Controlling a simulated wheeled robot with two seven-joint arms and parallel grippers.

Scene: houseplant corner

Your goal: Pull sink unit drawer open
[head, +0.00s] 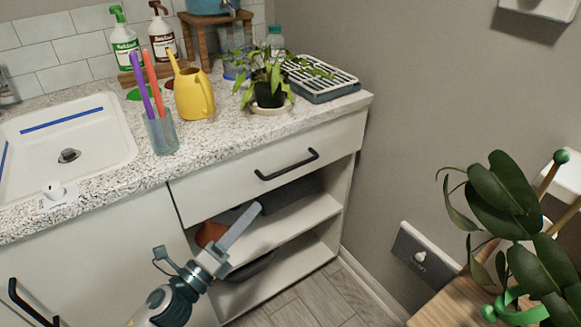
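The sink unit drawer (235,187) has a white front under the speckled countertop and looks shut. Its black bar handle (287,166) runs across the middle of the front and is unobstructed. My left gripper (240,228) reaches up from the bottom, below and left of the handle and apart from it, in front of the open shelves. I see it nearly edge-on, with one long grey finger showing, so its opening is unclear. Nothing shows in it. My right gripper is out of view.
Open shelves (290,225) under the drawer hold a terracotta pot and dark items. On the countertop (230,140) stand a sink (105,150), a yellow watering can (194,92), a potted plant (268,92) and a drying rack (322,80). A wooden table with a leafy plant (505,195) is at right.

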